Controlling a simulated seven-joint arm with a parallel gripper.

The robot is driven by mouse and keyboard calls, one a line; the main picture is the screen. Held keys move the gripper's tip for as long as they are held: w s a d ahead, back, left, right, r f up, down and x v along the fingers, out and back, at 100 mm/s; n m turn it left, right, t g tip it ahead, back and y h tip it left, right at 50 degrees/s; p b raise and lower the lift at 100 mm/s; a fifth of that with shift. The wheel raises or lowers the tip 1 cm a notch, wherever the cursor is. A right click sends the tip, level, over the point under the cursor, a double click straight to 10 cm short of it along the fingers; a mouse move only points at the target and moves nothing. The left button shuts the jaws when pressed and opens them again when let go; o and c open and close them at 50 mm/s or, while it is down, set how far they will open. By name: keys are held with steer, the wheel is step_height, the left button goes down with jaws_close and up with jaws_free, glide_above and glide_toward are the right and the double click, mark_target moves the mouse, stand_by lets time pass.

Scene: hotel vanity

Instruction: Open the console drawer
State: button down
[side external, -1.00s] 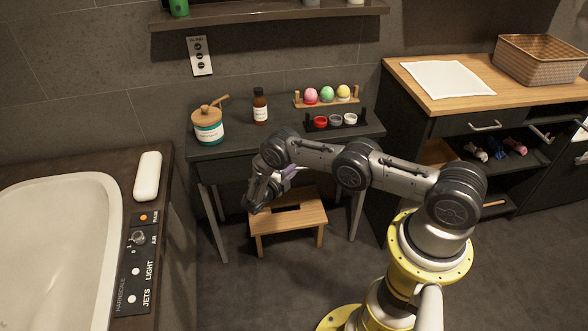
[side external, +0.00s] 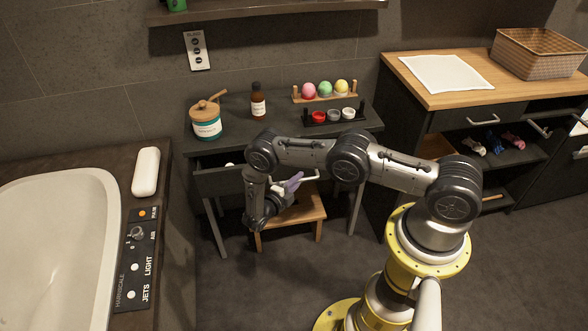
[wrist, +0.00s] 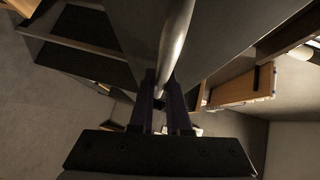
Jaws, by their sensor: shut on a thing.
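The dark console (side external: 240,102) stands against the wall, and its drawer (side external: 218,182) is pulled partway out toward my arm. A small pale thing shows inside the drawer's left end. The silver bar handle (side external: 312,177) is on the drawer front and runs up the middle of the wrist view (wrist: 175,40). My gripper (side external: 294,182) is shut on the handle; its two fingers (wrist: 162,100) lie on either side of the bar. My arm hides much of the drawer front in the side view.
A wooden step stool (side external: 305,210) stands under the console. A jar (side external: 207,122), a brown bottle (side external: 258,102) and small racks stand on top. The bathtub (side external: 55,240) is at left, a wood-topped cabinet (side external: 490,95) at right. Open floor lies in front.

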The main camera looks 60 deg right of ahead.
steer(key=s+a, duration=0.8)
steer(key=shift+a, duration=0.25)
steer(key=shift+s, duration=0.1)
steer(key=c, duration=0.9)
jaws_free()
steer(key=a, duration=0.4)
steer(key=a+r, duration=0.1)
steer(key=a, duration=0.4)
steer(key=a+r, duration=0.1)
steer(key=a, duration=0.3)
steer(key=shift+a, duration=0.3)
